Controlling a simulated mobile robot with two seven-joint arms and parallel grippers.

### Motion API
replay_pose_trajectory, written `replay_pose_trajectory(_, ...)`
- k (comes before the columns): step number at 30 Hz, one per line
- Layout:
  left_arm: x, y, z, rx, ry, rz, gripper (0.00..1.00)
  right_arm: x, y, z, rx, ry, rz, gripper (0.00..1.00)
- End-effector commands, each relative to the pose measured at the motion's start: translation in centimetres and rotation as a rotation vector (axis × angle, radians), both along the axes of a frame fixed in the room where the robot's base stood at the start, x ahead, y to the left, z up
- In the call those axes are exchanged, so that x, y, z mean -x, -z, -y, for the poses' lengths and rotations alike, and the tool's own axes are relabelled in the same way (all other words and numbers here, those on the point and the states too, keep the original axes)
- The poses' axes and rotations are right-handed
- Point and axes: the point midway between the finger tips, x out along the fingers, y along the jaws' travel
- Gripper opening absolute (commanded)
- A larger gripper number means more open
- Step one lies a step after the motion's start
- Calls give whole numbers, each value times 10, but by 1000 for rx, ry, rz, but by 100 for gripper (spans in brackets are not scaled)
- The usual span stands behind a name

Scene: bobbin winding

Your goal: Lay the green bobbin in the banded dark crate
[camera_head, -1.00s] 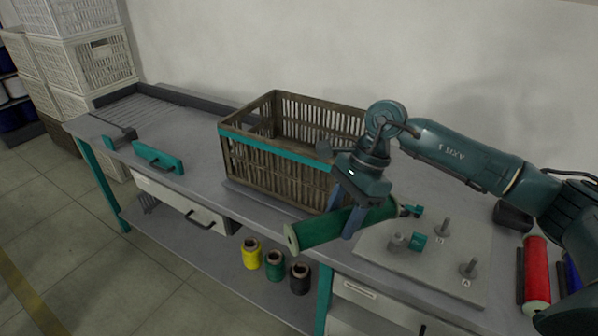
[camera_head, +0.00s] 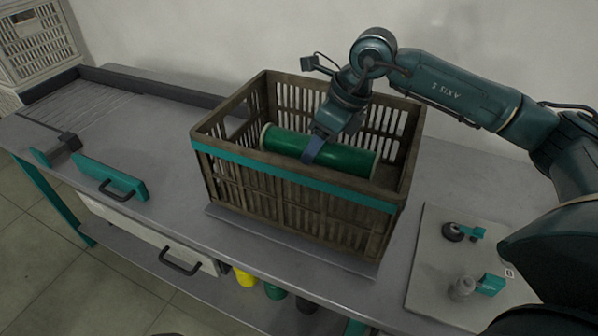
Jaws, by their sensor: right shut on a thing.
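The green bobbin (camera_head: 347,160) is a long cylinder with pale end flanges. It lies roughly level inside the opening of the banded dark crate (camera_head: 295,185), below the top of the back wall. The crate is dark brown and slatted, with a teal band along its front rim. My right gripper (camera_head: 313,150) reaches down into the crate and is shut on the middle of the bobbin. The crate's front wall hides the bobbin's underside, so I cannot tell whether it touches the floor. My left gripper is not in view.
The crate stands on a grey workbench (camera_head: 150,130) against a pale wall. A grey plate (camera_head: 431,275) with pegs and teal blocks lies to its right. Several small spools (camera_head: 274,291) show below the bench edge.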

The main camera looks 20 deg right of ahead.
Motion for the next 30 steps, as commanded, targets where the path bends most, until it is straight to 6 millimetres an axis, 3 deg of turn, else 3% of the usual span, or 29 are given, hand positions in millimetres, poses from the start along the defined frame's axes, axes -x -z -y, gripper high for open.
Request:
replay_pose_trajectory(1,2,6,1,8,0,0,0,1,13,1,0,0,2,14)
replay_pose_trajectory(9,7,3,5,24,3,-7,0,2,56,0,0,-2,1,14)
replay_pose_trajectory(16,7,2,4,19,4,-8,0,2,80,0,0,-3,2,14)
replay_pose_trajectory(21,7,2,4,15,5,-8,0,2,109,0,0,-2,0,14)
replay_pose_trajectory(25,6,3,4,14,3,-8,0,2,120,0,-1,-3,3,14)
replay_pose_trajectory(30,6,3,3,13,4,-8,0,1,121,0,-1,-3,5,14)
